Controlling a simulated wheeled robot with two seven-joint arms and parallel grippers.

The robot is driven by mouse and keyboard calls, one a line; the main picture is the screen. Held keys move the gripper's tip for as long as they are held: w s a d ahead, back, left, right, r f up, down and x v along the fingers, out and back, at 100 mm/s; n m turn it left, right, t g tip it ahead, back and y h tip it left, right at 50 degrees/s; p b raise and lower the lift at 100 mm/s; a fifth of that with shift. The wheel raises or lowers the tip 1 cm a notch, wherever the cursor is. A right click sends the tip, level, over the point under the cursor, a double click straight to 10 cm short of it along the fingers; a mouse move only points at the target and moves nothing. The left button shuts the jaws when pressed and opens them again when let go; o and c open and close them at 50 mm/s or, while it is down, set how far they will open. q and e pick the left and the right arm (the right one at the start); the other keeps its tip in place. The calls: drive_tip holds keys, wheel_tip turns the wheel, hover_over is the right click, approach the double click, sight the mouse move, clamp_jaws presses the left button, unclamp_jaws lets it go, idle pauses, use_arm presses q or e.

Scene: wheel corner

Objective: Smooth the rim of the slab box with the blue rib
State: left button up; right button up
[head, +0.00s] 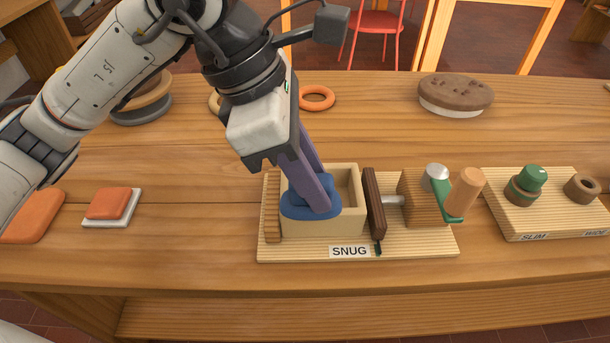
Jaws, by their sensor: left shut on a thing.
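The slab box (350,223) is a pale open-topped box on a ribbed wooden board labelled SNUG (430,246). It stands between a ribbed wooden stop (273,206) at its left and a dark brown jaw (373,203) at its right. My left gripper (318,203) reaches down from the upper left with purple fingers. It is shut on the blue rib (293,209), which is at the box's left part, overlapping the front wall. The fingers hide part of the rib and box, and I cannot tell whether the rib touches the rim. My right gripper is not in view.
A screw clamp block (418,199) with an orange-brown handle (465,192) stands right of the jaw. A board labelled SLIM and WIDE (550,219) lies farther right. A brown round slab (455,93) and an orange ring (317,97) lie behind. Orange slabs (109,203) lie left.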

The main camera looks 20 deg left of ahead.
sight(337, 200)
use_arm(q)
drive_tip(key=shift+w+d, duration=0.2)
drive_tip(key=shift+d, duration=0.6)
drive_tip(key=shift+w+d, duration=0.2)
drive_tip(key=shift+d, duration=0.55)
drive_tip(key=shift+d, duration=0.1)
drive_tip(key=shift+w+d+f+b, duration=0.1)
drive_tip(key=shift+w+d+b, duration=0.15)
drive_tip(key=shift+d, duration=0.5)
drive_tip(key=shift+w+d+b, duration=0.2)
drive_tip(key=shift+d+b, duration=0.05)
drive_tip(key=shift+d, duration=0.45)
wheel_tip(337, 200, up, 6)
drive_tip(key=p, duration=0.3)
drive_tip(key=shift+p, duration=0.4)
